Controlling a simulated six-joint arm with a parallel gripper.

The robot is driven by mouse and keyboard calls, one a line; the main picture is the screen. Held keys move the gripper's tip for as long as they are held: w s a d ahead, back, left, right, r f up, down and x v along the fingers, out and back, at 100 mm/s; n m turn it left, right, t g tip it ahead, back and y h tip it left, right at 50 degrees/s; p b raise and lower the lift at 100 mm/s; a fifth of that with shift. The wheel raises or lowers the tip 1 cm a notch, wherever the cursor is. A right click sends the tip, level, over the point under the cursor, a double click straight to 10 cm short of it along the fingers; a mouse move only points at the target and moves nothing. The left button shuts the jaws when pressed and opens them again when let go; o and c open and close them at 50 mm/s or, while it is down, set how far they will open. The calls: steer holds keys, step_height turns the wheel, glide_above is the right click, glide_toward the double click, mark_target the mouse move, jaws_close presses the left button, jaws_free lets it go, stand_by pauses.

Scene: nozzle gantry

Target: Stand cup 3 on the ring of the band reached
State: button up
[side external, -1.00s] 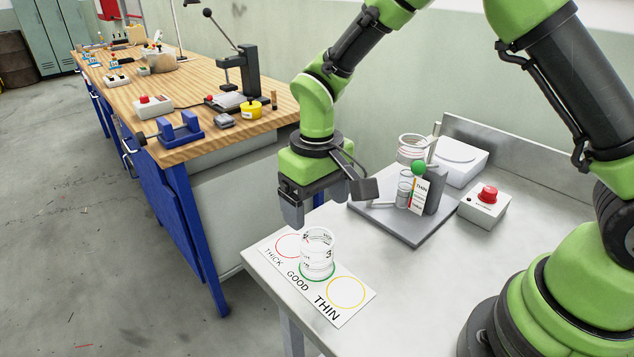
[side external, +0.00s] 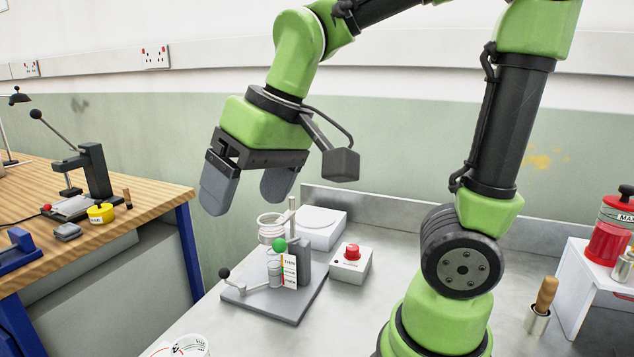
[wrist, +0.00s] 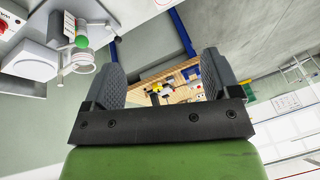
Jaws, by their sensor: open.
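The tester (side external: 262,308) has a grey base, a green ball (side external: 279,245), a banded scale card (side external: 289,270) and a clear ring-shaped top vessel (side external: 271,228). The tester's green ball (wrist: 82,41) also shows at the upper left of the wrist view. My gripper (side external: 247,192) is open and empty, raised above and behind the cup. Its two apart fingers also show in the wrist view (wrist: 163,74).
A wooden bench (side external: 150,213) with a lever press (side external: 95,170) is at left.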

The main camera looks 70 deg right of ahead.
steer(key=s+d+r+m+t, duration=0.1)
steer(key=s+t, duration=0.2)
steer(key=s, duration=0.5)
steer(key=shift+r, duration=0.15)
